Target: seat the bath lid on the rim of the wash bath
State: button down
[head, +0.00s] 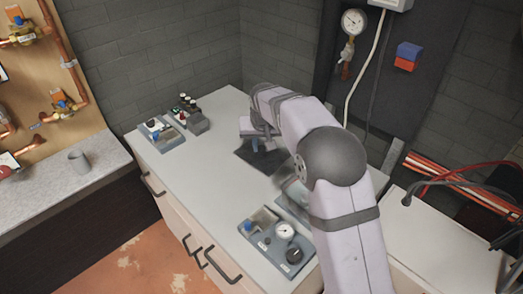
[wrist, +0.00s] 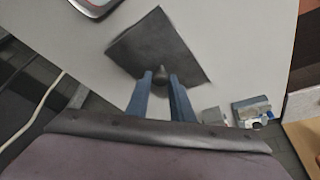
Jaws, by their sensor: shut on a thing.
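The bath lid (wrist: 155,45) is a dark grey square plate with a small knob, below my gripper in the wrist view. My gripper (wrist: 160,77) has its two blue fingers shut on the knob. In the head view the lid (head: 262,162) shows as a dark patch near the back of the worktop, partly hidden by my gripper (head: 255,144). I cannot tell whether it touches the worktop. What looks like the wash bath (head: 294,192) is mostly hidden behind my arm; its metal rim (wrist: 97,12) shows at the wrist view's top left, apart from the lid.
A grey tray with a white gauge (head: 285,231) sits at the worktop's front right. Small trays with fittings (head: 162,133) stand at the far left. The worktop's left middle (head: 205,165) is clear. A brick wall bounds the back.

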jog(key=s+d+r+m+p, duration=0.1)
jog(key=d+r+m+p, duration=0.1)
jog(key=d+r+p, duration=0.65)
jog(key=s+d+f, duration=0.2)
jog(key=s, duration=0.3)
jog(key=s+d+f+n, duration=0.1)
jog(key=s+d+f, duration=0.2)
jog(key=s, duration=0.3)
jog(key=shift+s+d+f, duration=0.15)
jog(key=shift+s+f, duration=0.1)
jog(key=shift+s, duration=0.05)
jog(key=shift+f+b, duration=0.1)
jog(key=shift+b, duration=0.25)
jog(key=shift+f+b, duration=1.65)
jog(key=shift+f, duration=0.4)
jog(key=shift+f+b, duration=0.45)
jog(key=shift+f, duration=0.3)
dwell(0.9)
